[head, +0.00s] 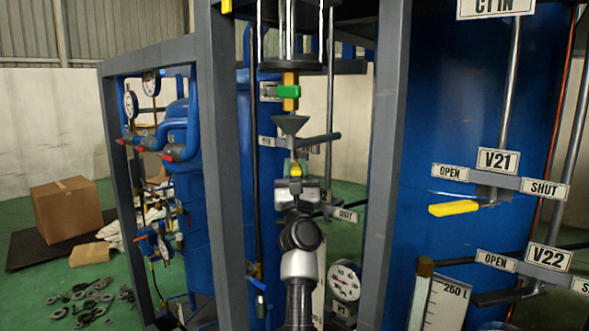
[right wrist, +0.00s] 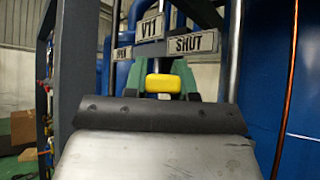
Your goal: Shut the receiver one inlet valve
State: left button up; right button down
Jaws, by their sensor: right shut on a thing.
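The valve under the V11 label plate (right wrist: 152,27) has a yellow handle (right wrist: 163,83), seen nearly end-on in the right wrist view. My right gripper (right wrist: 161,86) has its green fingertips on either side of this handle and is shut on it. An OPEN plate (right wrist: 123,53) is at the upper left of the handle and a SHUT plate (right wrist: 193,43) at the upper right. In the head view the yellow handle (head: 296,170) shows small at the tip of my right gripper (head: 295,177), below a grey funnel. My arm hides the valve body. My left gripper is not in view.
A grey frame post (head: 222,160) stands left of my right arm and another (head: 388,160) right of it. A valve with a yellow handle (head: 453,209) sits under the V21 plate (head: 498,160). A green-handled valve (head: 288,91) is above the funnel (head: 290,124). A pressure gauge (head: 345,281) is low right.

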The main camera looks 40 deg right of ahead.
jog(key=c, duration=1.2)
grip_release()
jog(key=shift+r, duration=0.15)
jog(key=shift+o, duration=1.4)
jog(key=shift+d, duration=0.1)
jog(key=b+v, duration=0.2)
jog(key=v, duration=0.9)
jog(key=shift+b, duration=0.35)
